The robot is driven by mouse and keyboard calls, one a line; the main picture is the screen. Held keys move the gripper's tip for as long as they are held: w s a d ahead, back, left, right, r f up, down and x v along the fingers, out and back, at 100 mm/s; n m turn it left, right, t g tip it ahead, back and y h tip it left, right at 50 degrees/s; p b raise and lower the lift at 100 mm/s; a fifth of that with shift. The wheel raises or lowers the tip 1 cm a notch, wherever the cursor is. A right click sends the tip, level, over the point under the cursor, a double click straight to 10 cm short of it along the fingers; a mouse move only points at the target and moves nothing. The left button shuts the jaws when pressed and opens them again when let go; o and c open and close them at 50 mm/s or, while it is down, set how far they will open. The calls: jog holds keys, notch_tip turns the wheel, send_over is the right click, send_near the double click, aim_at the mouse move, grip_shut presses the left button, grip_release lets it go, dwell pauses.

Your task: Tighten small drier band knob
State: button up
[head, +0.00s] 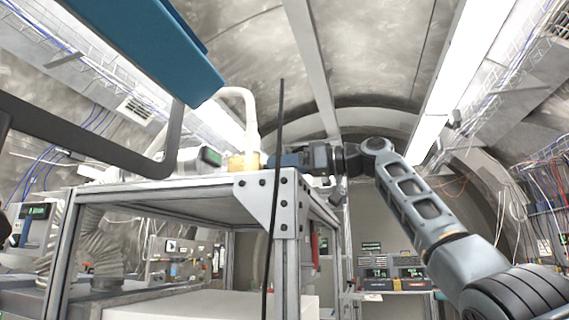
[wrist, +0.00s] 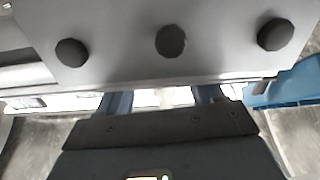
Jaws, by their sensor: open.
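I cannot make out the small drier band knob in either view. In the head view, a white bent pipe (head: 250,118) rises from a yellowish cylinder (head: 243,162) on top of the metal-framed bench, perhaps part of the drier. My gripper (head: 276,160) is at bench-top height just right of this cylinder and points left towards it. I cannot tell whether they touch. In the wrist view, the two dark blue fingers of my gripper (wrist: 162,98) stand apart. A pale patch shows between them, and their tips are hidden behind a grey plate.
The grey corner plate (head: 262,197) of the bench carries dark bolts, and it fills the top of the wrist view (wrist: 118,50) close to my gripper. A thin black rod (head: 273,190) stands before the bench. A blue panel (head: 140,40) hangs at upper left.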

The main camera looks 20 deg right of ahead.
jog(key=c, duration=1.1)
jog(key=shift+o, duration=0.2)
jog(key=shift+m, duration=1.6)
jog(key=o, duration=1.1)
jog(key=shift+c, duration=0.2)
jog(key=b+v, duration=0.2)
jog(key=v, duration=0.5)
jog(key=shift+s+d, duration=0.2)
jog(key=shift+d, duration=0.1)
